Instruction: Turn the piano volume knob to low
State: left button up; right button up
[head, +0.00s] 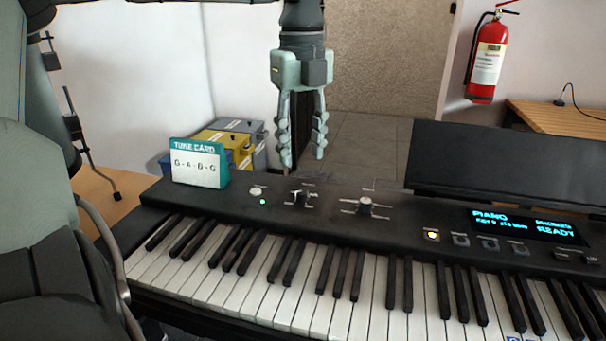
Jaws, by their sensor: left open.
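The black piano (330,222) lies across the lower part of the head view, keys toward me. Two small knobs with tick marks sit on its top panel: a left knob (299,197) and a right knob (366,206). Their labels are too small to read, so I cannot tell which is the volume knob or its setting. My left gripper (304,160) hangs fingers down beyond the panel's back edge in the picture, above the left knob. It is open, empty and apart from both knobs. My right gripper is not in view.
A tune card (200,163) stands on the panel's left end, beside a round button (257,191) with a green light. A lit display (525,227) and a dark music rest (500,165) are at right. Boxes (235,140) stand behind; a fire extinguisher (486,65) hangs on the wall.

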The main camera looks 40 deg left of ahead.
aim_at(302, 190)
pick_arm(q)
notch_tip(302, 190, down, 6)
jog(key=shift+s+f, duration=0.1)
jog(key=shift+s, duration=0.05)
jog(key=shift+f+p, duration=0.3)
jog(key=shift+f, duration=0.35)
jog(key=shift+c, duration=1)
jog(key=c, duration=0.7)
grip_shut()
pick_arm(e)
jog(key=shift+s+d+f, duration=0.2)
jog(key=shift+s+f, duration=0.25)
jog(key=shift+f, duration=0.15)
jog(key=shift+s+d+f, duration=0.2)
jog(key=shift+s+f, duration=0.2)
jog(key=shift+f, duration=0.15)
